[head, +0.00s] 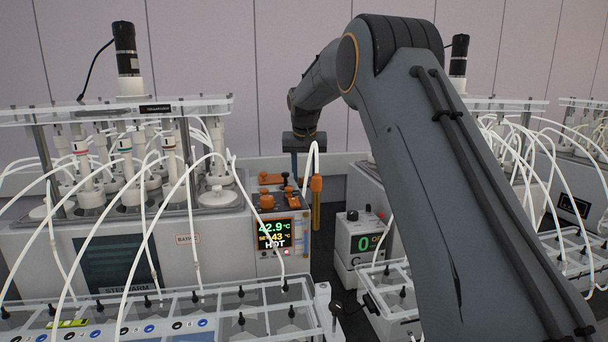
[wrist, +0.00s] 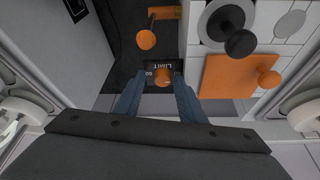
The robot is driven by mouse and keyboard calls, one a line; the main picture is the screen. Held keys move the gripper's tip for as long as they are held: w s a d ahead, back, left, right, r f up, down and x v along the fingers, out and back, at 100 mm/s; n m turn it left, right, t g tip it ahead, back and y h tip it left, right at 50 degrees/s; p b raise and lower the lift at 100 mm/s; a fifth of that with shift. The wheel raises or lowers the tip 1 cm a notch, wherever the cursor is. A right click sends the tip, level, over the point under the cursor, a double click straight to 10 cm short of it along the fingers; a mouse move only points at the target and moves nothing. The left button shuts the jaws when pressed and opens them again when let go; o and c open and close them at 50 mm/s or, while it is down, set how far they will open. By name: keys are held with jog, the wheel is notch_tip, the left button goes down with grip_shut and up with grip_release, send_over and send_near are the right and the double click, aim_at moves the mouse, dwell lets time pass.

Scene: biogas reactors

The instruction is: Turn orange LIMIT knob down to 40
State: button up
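The orange LIMIT knob (wrist: 162,77) shows in the wrist view on a small black plate with white lettering. The word LIMIT and a number, perhaps 60, are partly readable. My gripper (wrist: 160,80) has its two blue fingers one on each side of the knob, with a narrow gap to it, so it looks open. In the head view my gripper (head: 293,172) points down over the top of the heater unit. I cannot make out the LIMIT knob or its pointer there. The heater display (head: 273,235) reads 42.9 °C, SET 43, HOT.
An orange ball handle (wrist: 147,40), a black ball knob (wrist: 240,43) and an orange plate (wrist: 222,76) with its own knob lie close to my fingers. White tubes (head: 309,160) arch nearby. A grey box (head: 359,238) with a green 0 stands to the right.

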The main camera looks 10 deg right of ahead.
jog(key=shift+a, duration=0.3)
jog(key=shift+a, duration=0.1)
